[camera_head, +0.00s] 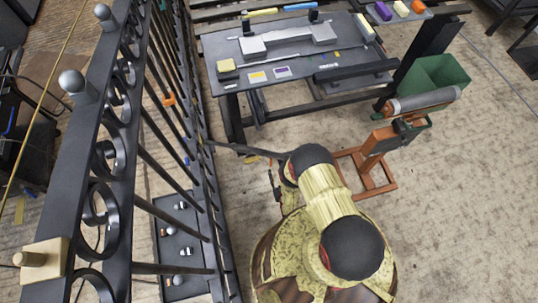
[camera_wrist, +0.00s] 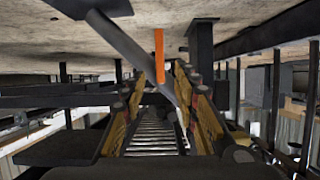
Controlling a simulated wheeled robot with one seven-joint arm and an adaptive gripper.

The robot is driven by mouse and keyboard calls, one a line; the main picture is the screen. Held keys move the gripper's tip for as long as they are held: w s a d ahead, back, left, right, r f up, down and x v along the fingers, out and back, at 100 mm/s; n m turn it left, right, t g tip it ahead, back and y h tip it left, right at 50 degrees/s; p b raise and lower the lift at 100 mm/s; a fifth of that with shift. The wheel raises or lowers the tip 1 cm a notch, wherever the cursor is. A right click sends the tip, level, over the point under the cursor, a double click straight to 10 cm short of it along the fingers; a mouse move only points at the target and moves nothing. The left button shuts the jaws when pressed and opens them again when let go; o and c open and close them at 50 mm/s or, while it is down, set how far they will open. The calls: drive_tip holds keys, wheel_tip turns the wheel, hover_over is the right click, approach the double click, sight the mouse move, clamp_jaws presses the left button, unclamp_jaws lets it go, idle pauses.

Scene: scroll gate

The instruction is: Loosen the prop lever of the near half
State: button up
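The black gate (camera_head: 118,150) runs along the left of the head view, with scrolls, round finials and upright bars. A dark bar (camera_head: 240,149), which may be the prop lever, reaches from the gate's lower rail toward my arm. My gripper (camera_head: 276,185) is small and partly hidden by my arm in the head view. In the wrist view my gripper (camera_wrist: 172,88) has its yellow-and-black fingers apart. A dark slanting bar (camera_wrist: 125,42) runs down between or behind them, with an upright orange strip (camera_wrist: 159,55) beside it. I cannot tell whether either finger touches the bar.
A dark workbench (camera_head: 295,75) with metal parts stands at the top. An orange stand (camera_head: 372,160) and a green bin (camera_head: 437,82) are to the right. A dark tray with small parts (camera_head: 180,268) lies beyond the gate bars. Floor at lower right is clear.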

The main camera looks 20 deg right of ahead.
sight(271, 162)
drive_tip(key=b+x, duration=0.3)
drive_tip(key=x, duration=0.5)
drive_tip(key=shift+w, duration=0.1)
drive_tip(key=shift+c, duration=1.4)
clamp_jaws()
